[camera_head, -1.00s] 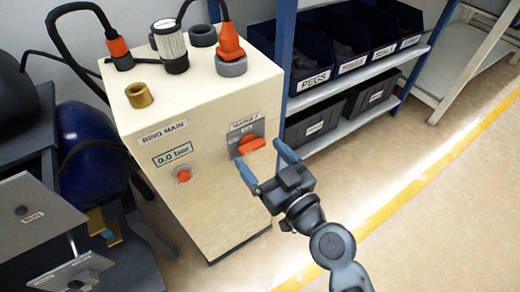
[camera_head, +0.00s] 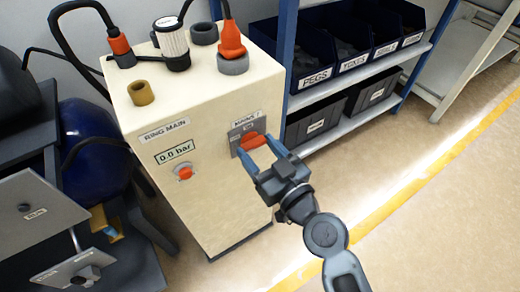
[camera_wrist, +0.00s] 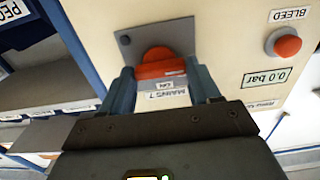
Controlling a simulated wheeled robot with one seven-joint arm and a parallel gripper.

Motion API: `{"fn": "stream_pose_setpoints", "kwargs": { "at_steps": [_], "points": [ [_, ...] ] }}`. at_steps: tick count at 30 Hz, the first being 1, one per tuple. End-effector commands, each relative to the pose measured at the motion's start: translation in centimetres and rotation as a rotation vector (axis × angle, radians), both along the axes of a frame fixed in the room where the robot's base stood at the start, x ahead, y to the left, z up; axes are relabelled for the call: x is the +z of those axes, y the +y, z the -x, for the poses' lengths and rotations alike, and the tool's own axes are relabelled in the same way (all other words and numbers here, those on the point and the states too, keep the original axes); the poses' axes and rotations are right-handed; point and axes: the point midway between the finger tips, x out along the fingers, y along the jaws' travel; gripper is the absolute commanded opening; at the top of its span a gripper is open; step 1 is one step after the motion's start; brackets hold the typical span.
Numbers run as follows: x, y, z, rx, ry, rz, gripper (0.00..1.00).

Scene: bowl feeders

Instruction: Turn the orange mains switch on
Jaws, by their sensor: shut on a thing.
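The orange mains switch (camera_head: 252,142) is a rotary handle on a grey plate (camera_head: 236,135) on the front of the cream cabinet. A label reading MAINS is above it. In the wrist view the orange handle (camera_wrist: 160,64) lies roughly crosswise between my two blue fingers. My gripper (camera_head: 257,150) is at the switch, with one finger on each side of the handle, shut on it. The fingers hide the handle's ends in part.
The cream cabinet (camera_head: 205,212) also bears a red button (camera_head: 185,173) and a 0.0 bar display (camera_head: 174,152). A blue-framed shelf with bins (camera_head: 315,76) stands right of it. Open floor (camera_head: 400,230) lies at the right.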

Motion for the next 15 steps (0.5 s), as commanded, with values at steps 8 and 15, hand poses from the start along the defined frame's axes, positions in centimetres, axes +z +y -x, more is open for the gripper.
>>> {"fn": "stream_pose_setpoints", "kwargs": {
  "at_steps": [8,15],
  "points": [
    [-0.03,-0.01,0.02,0.000,0.008,-0.012,0.31],
    [-0.10,-0.03,0.01,-0.001,0.059,-0.087,0.31]
  ]
}}
